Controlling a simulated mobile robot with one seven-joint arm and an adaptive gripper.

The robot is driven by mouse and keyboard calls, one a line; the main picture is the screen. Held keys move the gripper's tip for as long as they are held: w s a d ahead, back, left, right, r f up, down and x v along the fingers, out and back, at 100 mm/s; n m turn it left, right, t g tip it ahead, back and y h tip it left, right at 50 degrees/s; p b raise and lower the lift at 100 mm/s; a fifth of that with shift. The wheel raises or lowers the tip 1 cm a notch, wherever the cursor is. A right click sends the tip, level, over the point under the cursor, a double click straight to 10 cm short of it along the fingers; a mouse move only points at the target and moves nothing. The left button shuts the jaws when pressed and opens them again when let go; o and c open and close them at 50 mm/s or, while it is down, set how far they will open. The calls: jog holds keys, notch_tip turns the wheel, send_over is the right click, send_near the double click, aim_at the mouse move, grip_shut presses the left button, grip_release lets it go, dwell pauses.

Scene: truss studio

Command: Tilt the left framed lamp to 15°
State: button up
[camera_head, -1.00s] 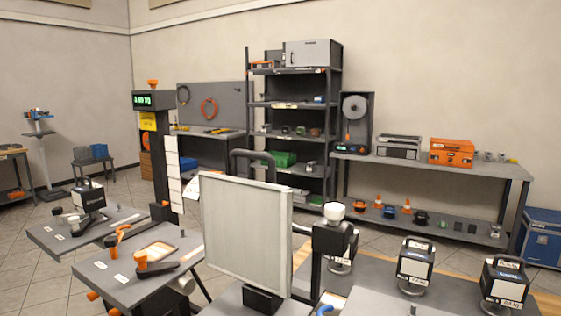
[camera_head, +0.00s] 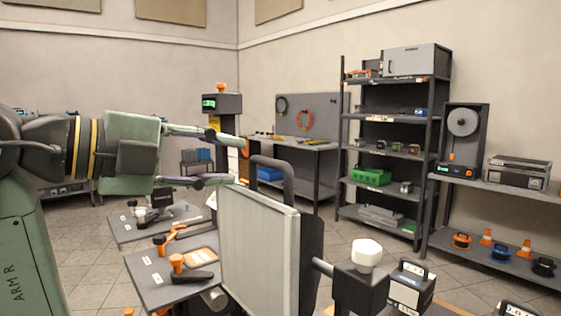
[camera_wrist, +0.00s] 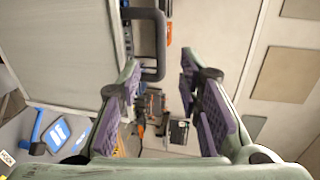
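The framed lamp (camera_head: 258,255) is a pale, flat panel in a light frame, with a dark housing behind it and a dark loop handle (camera_head: 288,180) on top. It looks near upright; I cannot read its angle. A dark block with a white knob (camera_head: 366,254) sits at its right side. My gripper (camera_head: 240,163) is open and empty, its fingers pointing right, near the handle's left side. In the wrist view, the panel (camera_wrist: 60,50) fills the upper left and the handle (camera_wrist: 160,45) lies ahead of my spread fingers (camera_wrist: 162,78). I see no contact.
A grey side table (camera_head: 150,270) with orange-knobbed clamps stands left of the lamp. A tall shelf (camera_head: 385,150) and a workbench (camera_head: 300,145) stand behind, with open floor between.

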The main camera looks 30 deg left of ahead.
aim_at(265, 164)
jog(key=p+x, duration=0.2)
jog(key=x, duration=0.7)
jog(key=shift+s, duration=0.1)
jog(key=shift+c, duration=0.3)
grip_shut()
dwell(0.3)
